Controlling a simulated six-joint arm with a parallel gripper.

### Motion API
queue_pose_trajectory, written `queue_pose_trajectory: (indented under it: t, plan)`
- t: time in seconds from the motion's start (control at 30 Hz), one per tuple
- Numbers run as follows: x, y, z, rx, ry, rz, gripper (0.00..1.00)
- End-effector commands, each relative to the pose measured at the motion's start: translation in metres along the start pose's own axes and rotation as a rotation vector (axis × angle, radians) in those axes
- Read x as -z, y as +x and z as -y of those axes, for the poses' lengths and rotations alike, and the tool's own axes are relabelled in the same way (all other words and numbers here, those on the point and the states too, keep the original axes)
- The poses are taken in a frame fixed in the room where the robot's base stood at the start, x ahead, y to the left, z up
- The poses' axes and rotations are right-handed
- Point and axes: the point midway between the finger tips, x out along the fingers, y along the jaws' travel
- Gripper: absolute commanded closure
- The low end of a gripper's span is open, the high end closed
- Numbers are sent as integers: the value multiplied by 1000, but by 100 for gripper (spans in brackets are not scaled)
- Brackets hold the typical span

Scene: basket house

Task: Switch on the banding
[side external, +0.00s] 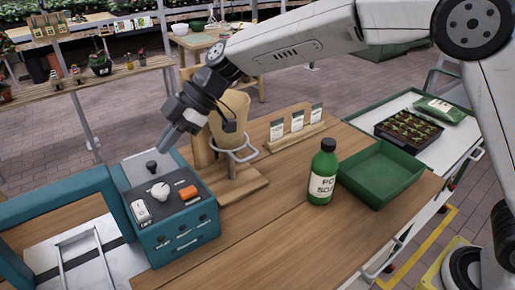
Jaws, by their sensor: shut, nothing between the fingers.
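A teal control box (183,240) stands at the left end of the wooden table, joined to a teal frame. On its dark top are a white switch (141,211), a white round knob (160,190), an orange button (187,192) and a black knob (152,167). Labels on the box are too small to read. My gripper (164,147) is shut and empty, pointing down and left, just above and behind the black knob. I cannot tell whether it touches anything. Whether the switch is on or off cannot be told.
A tan cone (234,112) in a metal ring stand is close beside my gripper. A green bottle (323,172), a green tray (378,178) and a seed packet rack (297,127) stand to the right. The table's front middle is clear.

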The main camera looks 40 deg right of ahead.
Motion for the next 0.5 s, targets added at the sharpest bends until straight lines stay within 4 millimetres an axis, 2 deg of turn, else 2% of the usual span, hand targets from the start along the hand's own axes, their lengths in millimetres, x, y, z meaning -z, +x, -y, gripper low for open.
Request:
queue_pose_trajectory:
  t: [0.27,0.5]
  plan:
    - [0,4,0,0,1,1,100]
    - [-1,24,1,2,1,2,100]
